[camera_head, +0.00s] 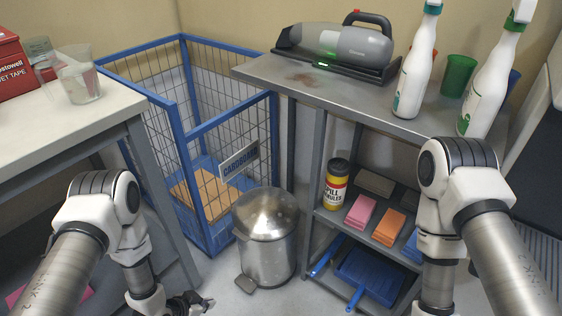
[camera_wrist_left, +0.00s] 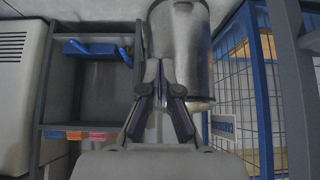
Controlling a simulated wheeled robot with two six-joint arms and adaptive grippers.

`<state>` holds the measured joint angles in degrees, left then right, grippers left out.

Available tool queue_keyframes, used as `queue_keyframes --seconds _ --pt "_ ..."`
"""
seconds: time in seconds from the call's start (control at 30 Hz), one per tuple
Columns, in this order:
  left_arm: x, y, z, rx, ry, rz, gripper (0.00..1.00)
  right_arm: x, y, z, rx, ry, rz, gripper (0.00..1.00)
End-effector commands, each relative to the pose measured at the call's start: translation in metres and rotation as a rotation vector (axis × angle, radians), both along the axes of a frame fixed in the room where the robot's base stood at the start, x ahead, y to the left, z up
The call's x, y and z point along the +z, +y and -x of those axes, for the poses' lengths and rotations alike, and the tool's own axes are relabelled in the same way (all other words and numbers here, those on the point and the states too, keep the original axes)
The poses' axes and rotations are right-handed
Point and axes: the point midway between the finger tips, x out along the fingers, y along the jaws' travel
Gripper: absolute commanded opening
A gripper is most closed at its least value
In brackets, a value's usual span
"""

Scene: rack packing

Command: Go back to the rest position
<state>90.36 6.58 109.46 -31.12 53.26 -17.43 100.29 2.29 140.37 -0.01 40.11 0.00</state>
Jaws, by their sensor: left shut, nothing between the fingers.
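My left gripper (camera_head: 196,304) hangs low at the bottom edge of the head view, in front of the steel pedal bin (camera_head: 266,240) and a little to its left. In the left wrist view my left gripper (camera_wrist_left: 158,72) is shut and empty, its fingers together in front of the bin (camera_wrist_left: 182,30). Nothing is held in it. My right arm comes in from the right in front of the shelf rack, and its gripper is below the picture.
A blue wire cage (camera_head: 183,125) with cardboard stands behind the bin. The grey rack (camera_head: 310,92) holds a vacuum (camera_head: 345,47), spray bottles (camera_head: 418,66), sponges (camera_head: 360,211) and a blue dustpan (camera_head: 368,272). A white-topped table (camera_head: 60,125) stands left. Little floor is free between them.

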Motion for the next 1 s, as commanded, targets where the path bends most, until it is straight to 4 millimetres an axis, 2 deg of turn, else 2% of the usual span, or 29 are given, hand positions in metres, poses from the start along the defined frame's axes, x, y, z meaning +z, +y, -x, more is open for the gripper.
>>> queue_keyframes --seconds 0.03,0.17,0.37,0.47,0.6,0.7,0.8,0.87,1.0 --pt "0.044 -0.001 0.004 0.010 0.014 -0.002 0.00 0.039 0.000 0.000 0.000 0.000 0.000 0.40" --pt "0.101 0.000 0.019 0.060 0.071 -0.016 0.00 0.086 0.000 0.000 0.000 0.000 0.000 0.40" --pt "0.188 0.006 0.054 0.169 0.196 -0.043 0.00 0.157 0.000 0.000 0.000 0.000 0.000 0.40" --pt "0.228 0.011 0.080 0.243 0.276 -0.065 0.00 0.189 0.000 0.000 0.000 0.000 0.000 0.40" --pt "0.279 0.023 0.130 0.379 0.421 -0.110 0.00 0.226 0.000 0.000 0.000 0.000 0.000 0.40" --pt "0.282 0.033 0.171 0.490 0.536 -0.151 0.00 0.220 0.000 0.000 0.000 0.000 0.000 0.40" --pt "0.285 0.041 0.199 0.585 0.616 -0.180 0.00 0.217 0.000 0.001 0.000 0.002 0.000 0.40" --pt "0.286 0.045 0.207 0.640 0.645 -0.190 0.00 0.217 0.000 0.000 0.000 0.001 0.000 0.40" --pt "0.286 0.045 0.207 0.667 0.652 -0.182 0.00 0.217 0.000 0.000 0.000 0.001 0.000 0.40"
